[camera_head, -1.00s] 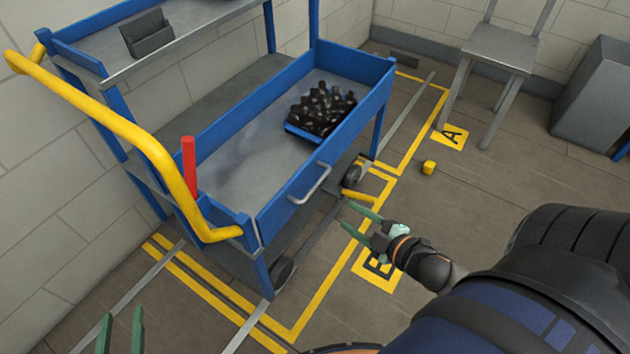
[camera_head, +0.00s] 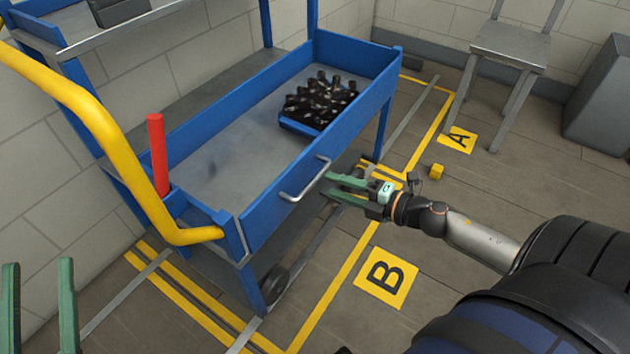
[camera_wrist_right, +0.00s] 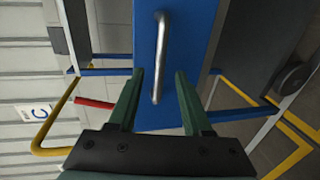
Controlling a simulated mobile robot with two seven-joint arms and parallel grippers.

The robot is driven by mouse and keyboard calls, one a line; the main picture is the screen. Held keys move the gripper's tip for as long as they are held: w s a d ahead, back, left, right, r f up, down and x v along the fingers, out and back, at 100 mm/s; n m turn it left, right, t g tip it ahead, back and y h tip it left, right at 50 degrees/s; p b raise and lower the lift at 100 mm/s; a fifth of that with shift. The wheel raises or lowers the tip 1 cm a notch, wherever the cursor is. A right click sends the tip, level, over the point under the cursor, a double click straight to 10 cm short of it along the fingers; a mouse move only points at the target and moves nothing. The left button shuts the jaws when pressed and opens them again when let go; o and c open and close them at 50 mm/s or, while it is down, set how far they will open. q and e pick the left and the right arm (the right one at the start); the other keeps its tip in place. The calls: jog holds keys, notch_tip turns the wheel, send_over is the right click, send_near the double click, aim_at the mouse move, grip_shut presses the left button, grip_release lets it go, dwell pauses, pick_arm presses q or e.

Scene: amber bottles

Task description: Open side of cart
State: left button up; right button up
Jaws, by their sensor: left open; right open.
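The blue cart has a side panel (camera_head: 345,135) standing upright, with a silver handle (camera_head: 305,182) on its outer face. My right gripper (camera_head: 328,184) is open, close to the right end of the handle. In the right wrist view, the handle (camera_wrist_right: 160,60) lies ahead, with its near end between the open green fingertips (camera_wrist_right: 160,76). The fingers do not grip it; whether they touch it I cannot tell. My left gripper (camera_head: 38,268) is open and empty at the lower left, away from the cart.
Dark amber bottles (camera_head: 322,100) stand in a blue tray on the cart's shelf. A red post (camera_head: 157,155) and a yellow push bar (camera_head: 100,125) are at the cart's left end.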

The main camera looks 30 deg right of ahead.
aim_at(315, 177)
jog(key=x, duration=0.4)
jog(key=shift+w+a+f, duration=0.1)
jog(key=shift+w, duration=0.3)
pick_arm(q)
jog(key=shift+s+d+r+m+t+h+b, duration=0.15)
jog(key=shift+s+r+m+h, duration=0.25)
jog(key=shift+r, duration=0.2)
jog(key=shift+s+r+m+t+h+b, duration=0.1)
jog(key=shift+s+r+m+h, duration=0.15)
jog(key=shift+s+r+h, duration=0.25)
jog(key=shift+s+d+r+m+t+h+b, duration=0.1)
jog(key=shift+s+r+m+t+h, duration=0.2)
jog(key=shift+r, duration=0.35)
pick_arm(e)
jog(key=shift+x, duration=0.8)
pick_arm(q)
jog(key=shift+w, duration=0.1)
pick_arm(e)
jog(key=shift+s, duration=0.1)
jog(key=shift+c, duration=0.2)
grip_shut()
